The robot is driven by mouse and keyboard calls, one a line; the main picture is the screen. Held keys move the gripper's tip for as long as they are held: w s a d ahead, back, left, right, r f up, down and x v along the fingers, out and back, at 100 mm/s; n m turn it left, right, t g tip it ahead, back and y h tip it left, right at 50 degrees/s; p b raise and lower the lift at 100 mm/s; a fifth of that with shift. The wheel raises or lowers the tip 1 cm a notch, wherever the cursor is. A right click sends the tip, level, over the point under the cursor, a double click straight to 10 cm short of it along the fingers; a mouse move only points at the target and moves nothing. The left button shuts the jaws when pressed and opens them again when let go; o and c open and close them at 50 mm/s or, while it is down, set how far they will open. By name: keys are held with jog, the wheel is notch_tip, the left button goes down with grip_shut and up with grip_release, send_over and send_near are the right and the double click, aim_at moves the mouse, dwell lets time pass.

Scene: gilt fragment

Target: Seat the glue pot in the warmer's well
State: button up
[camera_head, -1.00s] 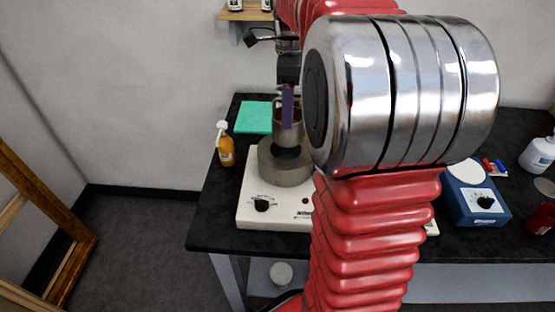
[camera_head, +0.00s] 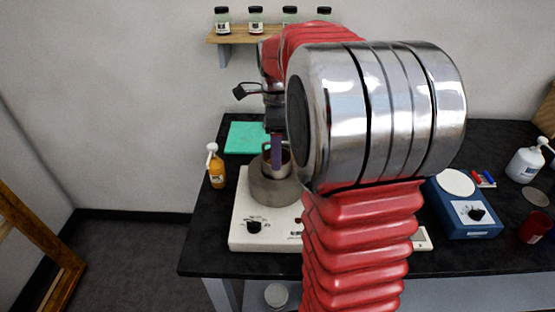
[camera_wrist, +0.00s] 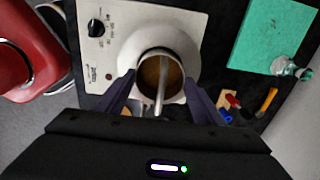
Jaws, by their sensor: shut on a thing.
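The glue pot (camera_head: 269,160) is a small metal pot with brown contents, and it also shows in the wrist view (camera_wrist: 149,72). My gripper (camera_head: 277,152) is shut on the pot, with a dark finger on each side of it in the wrist view (camera_wrist: 158,90). The warmer (camera_head: 240,225) is a white box with a dial and a thick grey round collar (camera_head: 273,193) around its well. The pot is upright at the collar's opening, its lower part hidden by the rim. I cannot tell whether its base touches the well's bottom.
An orange bottle (camera_head: 217,172) stands left of the warmer, and a green mat (camera_head: 246,137) lies behind it. A blue device with a white disc top (camera_head: 466,212) stands to the right. A shelf with several jars (camera_head: 233,36) hangs on the wall above.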

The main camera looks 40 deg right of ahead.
jog(key=shift+f, duration=1.85)
jog(key=shift+f, duration=0.1)
jog(key=o, duration=1.7)
notch_tip(320, 180, up, 12)
jog(key=shift+s+f, duration=0.1)
jog(key=shift+f, duration=0.15)
jog(key=shift+a+r, duration=0.1)
jog(key=shift+r, duration=0.25)
